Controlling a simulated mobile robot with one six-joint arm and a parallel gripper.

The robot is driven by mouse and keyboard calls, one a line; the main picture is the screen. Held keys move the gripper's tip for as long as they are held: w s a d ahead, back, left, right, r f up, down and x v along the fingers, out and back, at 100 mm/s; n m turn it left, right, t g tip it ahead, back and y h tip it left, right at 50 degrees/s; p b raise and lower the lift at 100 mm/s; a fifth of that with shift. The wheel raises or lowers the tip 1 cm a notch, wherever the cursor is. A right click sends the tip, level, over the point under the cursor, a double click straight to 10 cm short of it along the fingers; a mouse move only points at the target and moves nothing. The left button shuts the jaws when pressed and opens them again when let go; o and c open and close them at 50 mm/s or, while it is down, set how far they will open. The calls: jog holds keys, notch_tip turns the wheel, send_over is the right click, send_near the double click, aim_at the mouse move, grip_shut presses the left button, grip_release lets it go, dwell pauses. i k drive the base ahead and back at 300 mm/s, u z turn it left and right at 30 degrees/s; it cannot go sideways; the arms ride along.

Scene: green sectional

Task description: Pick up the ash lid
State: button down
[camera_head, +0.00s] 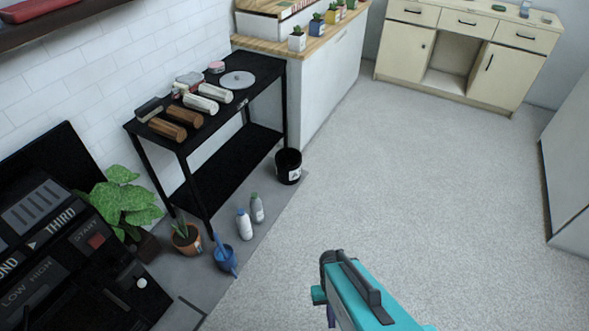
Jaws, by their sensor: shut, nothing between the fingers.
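A round, flat, light grey lid (237,80) with a small knob-like spot at its middle lies on the top of the black shelf table (259,66), near its far right end. It is the piece that best fits the ash lid. My teal arm (362,297) shows at the bottom, over the floor and well apart from the table. The fingers of my gripper do not show.
Rolled white and brown pieces (184,116) and small items share the tabletop. Cream cabinets (465,48) line the back. The right-hand floor is clear.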

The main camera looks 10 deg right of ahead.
aim_at(237, 80)
jog(key=i, duration=0.9)
jog(key=z, duration=0.05)
